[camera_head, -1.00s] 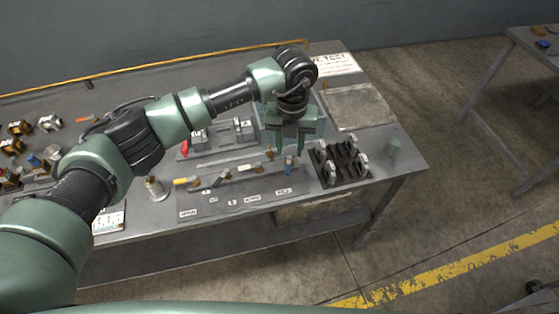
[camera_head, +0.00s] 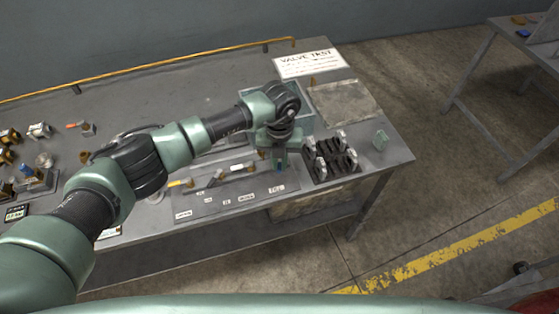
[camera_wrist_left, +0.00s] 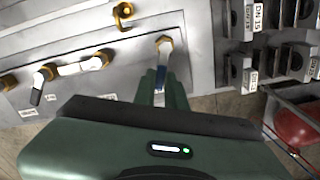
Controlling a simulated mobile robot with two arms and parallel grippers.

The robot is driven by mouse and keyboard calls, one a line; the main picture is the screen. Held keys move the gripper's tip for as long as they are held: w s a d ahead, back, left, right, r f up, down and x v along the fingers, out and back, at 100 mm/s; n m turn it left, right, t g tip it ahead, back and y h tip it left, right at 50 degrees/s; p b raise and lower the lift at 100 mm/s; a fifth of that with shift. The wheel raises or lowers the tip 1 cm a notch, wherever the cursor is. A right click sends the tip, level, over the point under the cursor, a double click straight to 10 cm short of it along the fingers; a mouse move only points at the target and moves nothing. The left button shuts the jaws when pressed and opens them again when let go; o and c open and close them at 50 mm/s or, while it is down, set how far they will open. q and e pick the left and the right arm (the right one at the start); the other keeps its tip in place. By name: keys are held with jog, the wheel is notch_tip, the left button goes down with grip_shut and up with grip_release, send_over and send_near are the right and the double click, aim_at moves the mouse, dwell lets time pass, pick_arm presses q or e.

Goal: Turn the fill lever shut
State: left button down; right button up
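The valve panel (camera_head: 215,208) lies along the front of the bench, with several levers and small white labels. The fill lever (camera_wrist_left: 164,44) is at its right end, a pale handle on a brass nut; the label (camera_head: 277,188) in front of it appears to read FILL. My left gripper (camera_head: 279,165) is over this lever, pointing down. In the left wrist view its fingers (camera_wrist_left: 162,84) are close together around the handle, which runs between them and is partly hidden. My right gripper is not in view.
A black rack (camera_head: 330,162) with pale-ended parts stands right of the panel. Other levers (camera_wrist_left: 95,62) lie to the left in the wrist view. A VALVE TEST sign (camera_head: 309,63) and a flat grey plate (camera_head: 342,103) are farther back.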

pick_arm(q)
jog(key=shift+a+f+m+b, duration=0.2)
jog(key=shift+m+b, duration=0.3)
jog(key=shift+b, duration=0.3)
jog(key=a+m+b, duration=0.1)
jog(key=m+b, duration=0.2)
jog(key=b, duration=0.1)
jog(key=w+a+m+b, duration=0.1)
jog(key=m+b, duration=0.2)
jog(key=b, duration=0.2)
jog(key=w+m+b, duration=0.1)
jog(key=m+b, duration=0.3)
jog(key=shift+a+f, duration=0.1)
jog(key=shift+a, duration=0.3)
jog(key=shift+w+a+r+m+b, duration=0.1)
jog(key=shift+w+r+m+b, duration=0.1)
jog(key=shift+m+b, duration=0.55)
jog(key=shift+w+a+r+m+b, duration=0.1)
jog(key=shift+w+m+b, duration=0.1)
jog(key=shift+m+b, duration=0.55)
jog(key=c, duration=1.5)
grip_release()
jog(key=shift+o, duration=0.2)
